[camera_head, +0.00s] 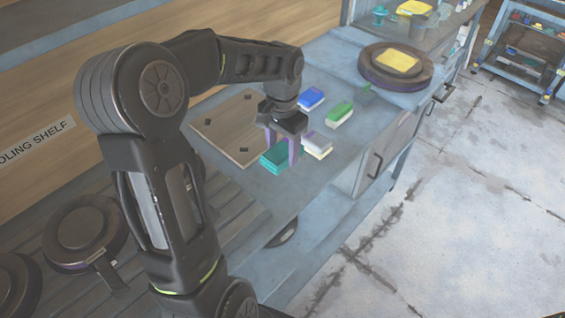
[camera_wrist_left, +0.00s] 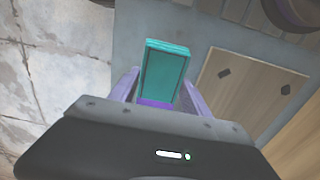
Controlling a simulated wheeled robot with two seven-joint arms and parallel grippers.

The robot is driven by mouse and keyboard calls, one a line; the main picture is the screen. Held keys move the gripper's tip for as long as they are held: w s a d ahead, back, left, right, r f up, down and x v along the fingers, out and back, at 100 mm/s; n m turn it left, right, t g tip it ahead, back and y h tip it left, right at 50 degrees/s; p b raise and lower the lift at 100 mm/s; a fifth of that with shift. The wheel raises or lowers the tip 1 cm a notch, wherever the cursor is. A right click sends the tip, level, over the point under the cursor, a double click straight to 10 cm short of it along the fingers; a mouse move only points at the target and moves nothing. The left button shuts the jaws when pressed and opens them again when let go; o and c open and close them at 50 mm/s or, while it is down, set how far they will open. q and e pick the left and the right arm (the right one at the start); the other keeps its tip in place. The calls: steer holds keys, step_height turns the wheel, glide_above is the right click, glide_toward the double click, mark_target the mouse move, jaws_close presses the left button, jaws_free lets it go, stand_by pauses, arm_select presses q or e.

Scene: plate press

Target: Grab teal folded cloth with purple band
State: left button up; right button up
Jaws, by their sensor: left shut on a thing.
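The teal folded cloth (camera_head: 273,159) lies at the near edge of the blue-grey bench top, just right of the wooden board. My left gripper (camera_head: 283,152) reaches down onto it from above, with its purple fingers on either side of the cloth. In the left wrist view the teal cloth (camera_wrist_left: 164,72) shows between the two fingers (camera_wrist_left: 158,92), with its purple band (camera_wrist_left: 154,103) at the end near the gripper. The left gripper is shut on the cloth. My right gripper is in neither view.
A whitish folded cloth (camera_head: 317,144) lies close to the right of the gripper. A green-topped block (camera_head: 340,112) and a blue-topped block (camera_head: 311,98) lie behind. The wooden board (camera_head: 228,130) is left of the gripper. A dark round plate press (camera_head: 370,72) carries a yellow cloth (camera_head: 398,61).

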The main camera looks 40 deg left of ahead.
arm_select(q)
steer(key=shift+r, duration=1.5)
steer(key=shift+f, duration=0.1)
